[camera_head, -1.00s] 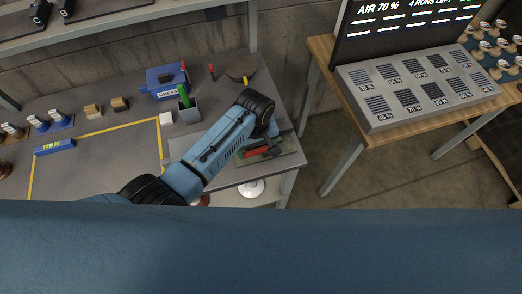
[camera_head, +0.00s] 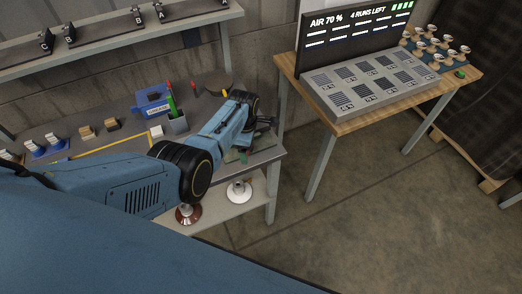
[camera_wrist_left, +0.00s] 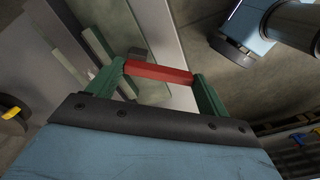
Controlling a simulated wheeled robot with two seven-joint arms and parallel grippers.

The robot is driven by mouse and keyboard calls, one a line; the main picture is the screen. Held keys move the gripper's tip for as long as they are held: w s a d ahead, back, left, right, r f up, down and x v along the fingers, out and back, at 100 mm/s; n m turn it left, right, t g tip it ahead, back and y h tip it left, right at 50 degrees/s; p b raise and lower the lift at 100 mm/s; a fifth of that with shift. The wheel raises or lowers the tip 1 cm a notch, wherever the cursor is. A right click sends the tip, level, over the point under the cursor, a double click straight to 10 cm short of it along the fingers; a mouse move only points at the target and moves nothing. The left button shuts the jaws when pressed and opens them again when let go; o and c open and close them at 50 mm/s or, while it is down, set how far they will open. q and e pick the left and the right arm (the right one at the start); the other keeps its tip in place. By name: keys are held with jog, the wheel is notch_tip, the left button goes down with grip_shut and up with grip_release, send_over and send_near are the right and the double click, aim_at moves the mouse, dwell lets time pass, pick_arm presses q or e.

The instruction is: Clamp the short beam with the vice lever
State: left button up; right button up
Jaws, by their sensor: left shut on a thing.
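In the left wrist view, my left gripper (camera_wrist_left: 158,77) has green fingers closed on the two ends of a red bar (camera_wrist_left: 158,72), which looks like the vice lever's handle. In the head view, my left arm reaches from the left to the right end of the workbench. My left gripper (camera_head: 243,154) is mostly hidden there behind the arm, low over the bench, and the red bar cannot be made out. I cannot tell the short beam or the vice jaws apart from the grey and greenish parts around the gripper. My right gripper is in neither view.
A lower shelf carries a white insulator (camera_head: 238,190) and a brown one (camera_head: 188,213). A wooden table (camera_head: 375,118) stands right, across open floor.

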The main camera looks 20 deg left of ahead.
pick_arm(q)
jog(key=shift+d+n, duration=0.25)
jog(key=shift+n, duration=0.75)
jog(key=shift+w+d+n, duration=0.15)
jog(key=shift+d+n, duration=0.05)
jog(key=shift+n, duration=0.7)
jog(key=n, duration=0.2)
jog(key=shift+w+d+n, duration=0.2)
jog(key=shift+d+n, duration=0.1)
jog(key=shift+w+n+b, duration=0.1)
jog(key=shift+n+b, duration=0.2)
jog(key=shift+n, duration=0.3)
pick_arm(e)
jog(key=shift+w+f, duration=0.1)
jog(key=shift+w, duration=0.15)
pick_arm(q)
jog(key=shift+d+f, duration=0.1)
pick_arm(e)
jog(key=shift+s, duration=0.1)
pick_arm(q)
jog(key=o, duration=1.4)
jog(key=shift+c, duration=0.2)
jog(key=shift+w, duration=0.1)
